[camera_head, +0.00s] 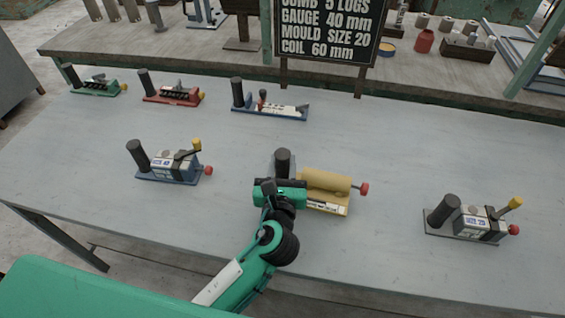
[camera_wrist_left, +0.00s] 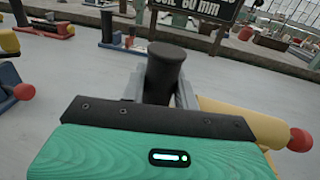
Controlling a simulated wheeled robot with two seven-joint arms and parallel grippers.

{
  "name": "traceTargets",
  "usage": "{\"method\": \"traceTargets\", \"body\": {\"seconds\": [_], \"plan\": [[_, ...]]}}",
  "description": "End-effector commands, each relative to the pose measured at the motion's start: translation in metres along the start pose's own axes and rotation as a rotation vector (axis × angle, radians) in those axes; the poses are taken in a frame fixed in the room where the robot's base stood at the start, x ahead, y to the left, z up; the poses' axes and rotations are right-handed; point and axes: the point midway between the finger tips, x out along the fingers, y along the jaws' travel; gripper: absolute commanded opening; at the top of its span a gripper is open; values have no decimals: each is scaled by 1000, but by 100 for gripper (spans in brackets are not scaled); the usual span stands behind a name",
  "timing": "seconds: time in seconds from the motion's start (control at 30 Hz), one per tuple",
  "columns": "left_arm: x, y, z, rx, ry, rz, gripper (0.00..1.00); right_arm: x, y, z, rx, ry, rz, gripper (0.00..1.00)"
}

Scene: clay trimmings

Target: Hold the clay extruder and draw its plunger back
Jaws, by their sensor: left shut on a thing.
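The clay extruder is a yellow cylinder (camera_head: 325,181) on a flat base, with a red knob (camera_head: 364,189) at its right end and an upright black post (camera_head: 283,157) at its left. It stands in the middle of the grey table. My left gripper (camera_head: 282,172) is shut on the black post. The wrist view shows the grey fingers on both sides of the post (camera_wrist_left: 165,68), with the yellow cylinder (camera_wrist_left: 245,121) and red knob (camera_wrist_left: 300,140) to the right. The gripper hides the extruder's lower left part. My right gripper is not in view.
Blue-based (camera_head: 175,164) and grey-based (camera_head: 470,222) devices with black posts and red knobs stand left and right. Green (camera_head: 96,87), red (camera_head: 173,96) and blue (camera_head: 270,109) tools line the back. A black sign (camera_head: 330,30) stands behind. The grey table (camera_head: 420,150) is clear between.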

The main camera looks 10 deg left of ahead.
Motion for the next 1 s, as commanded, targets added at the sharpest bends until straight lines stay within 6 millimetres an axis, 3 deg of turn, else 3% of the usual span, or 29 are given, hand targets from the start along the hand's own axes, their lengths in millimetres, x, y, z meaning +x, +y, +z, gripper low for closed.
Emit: {"method": "traceTargets", "body": {"seconds": [0.33, 0.77, 1.0], "plan": [[0, 0, 0, -2, -2, -1, 0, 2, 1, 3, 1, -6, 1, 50], [0, 0, -22, -1, -2, -1, 0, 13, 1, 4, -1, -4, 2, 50], [0, 0, -24, -2, -3, -1, 0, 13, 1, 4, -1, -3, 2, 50]]}}
